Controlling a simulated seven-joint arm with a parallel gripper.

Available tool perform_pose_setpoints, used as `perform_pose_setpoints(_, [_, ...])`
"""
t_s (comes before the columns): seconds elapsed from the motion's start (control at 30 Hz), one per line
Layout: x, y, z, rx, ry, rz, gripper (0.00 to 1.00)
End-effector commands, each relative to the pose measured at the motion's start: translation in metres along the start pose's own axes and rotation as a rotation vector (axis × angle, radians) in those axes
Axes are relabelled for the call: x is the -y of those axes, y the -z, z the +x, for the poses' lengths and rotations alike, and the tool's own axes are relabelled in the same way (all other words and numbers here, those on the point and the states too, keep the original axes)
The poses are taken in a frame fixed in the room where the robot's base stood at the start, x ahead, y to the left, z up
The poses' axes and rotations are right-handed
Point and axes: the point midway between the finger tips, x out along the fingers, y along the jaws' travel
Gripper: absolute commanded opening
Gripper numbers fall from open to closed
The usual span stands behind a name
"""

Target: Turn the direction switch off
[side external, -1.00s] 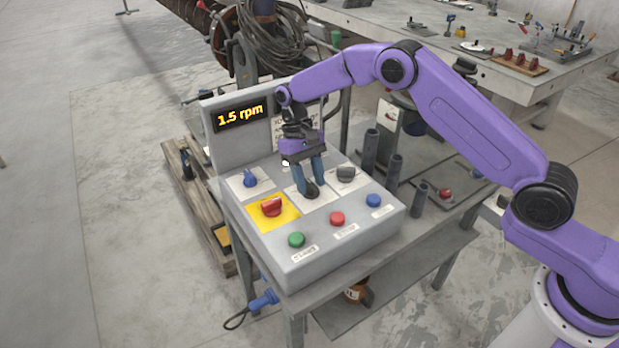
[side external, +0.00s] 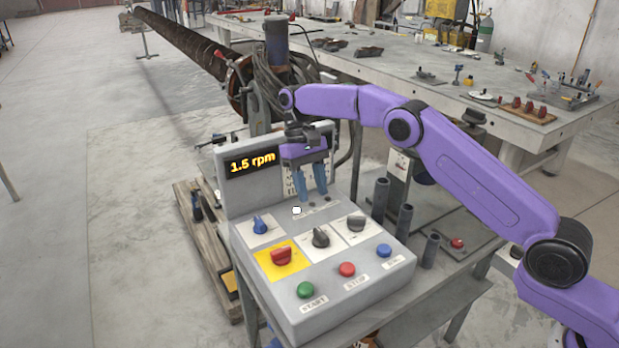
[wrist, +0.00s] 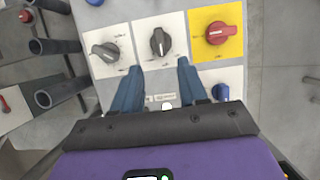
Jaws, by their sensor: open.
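A sloped grey control box carries several rotary switches. The middle dark switch (side external: 320,237) sits on a white plate; it also shows in the wrist view (wrist: 160,42) beyond my fingertips, its handle close to upright there. A grey switch (side external: 356,223) is beside it, also in the wrist view (wrist: 105,52). I cannot read the labels, so I cannot tell which is the direction switch. My gripper (side external: 312,196) is open and empty, with blue fingers, above the back of the panel. It touches no switch; its fingertips (wrist: 158,70) are apart in the wrist view.
A red switch (side external: 281,256) on a yellow plate and a blue switch (side external: 260,225) are to the left. Green (side external: 305,289), red (side external: 347,269) and blue (side external: 384,250) buttons line the front. The display (side external: 252,162) reads 1.5 rpm. Upright pipes (side external: 381,198) stand at right.

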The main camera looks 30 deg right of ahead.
Motion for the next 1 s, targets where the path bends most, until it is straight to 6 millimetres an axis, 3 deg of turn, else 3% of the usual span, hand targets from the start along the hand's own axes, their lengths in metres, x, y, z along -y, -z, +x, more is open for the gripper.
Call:
perform_pose_setpoints(0.4, [0.000, 0.000, -0.019, 0.001, 0.000, 0.000, 0.43])
perform_pose_setpoints(1.0, [0.001, -0.001, -0.021, 0.000, -0.001, -0.002, 0.43])
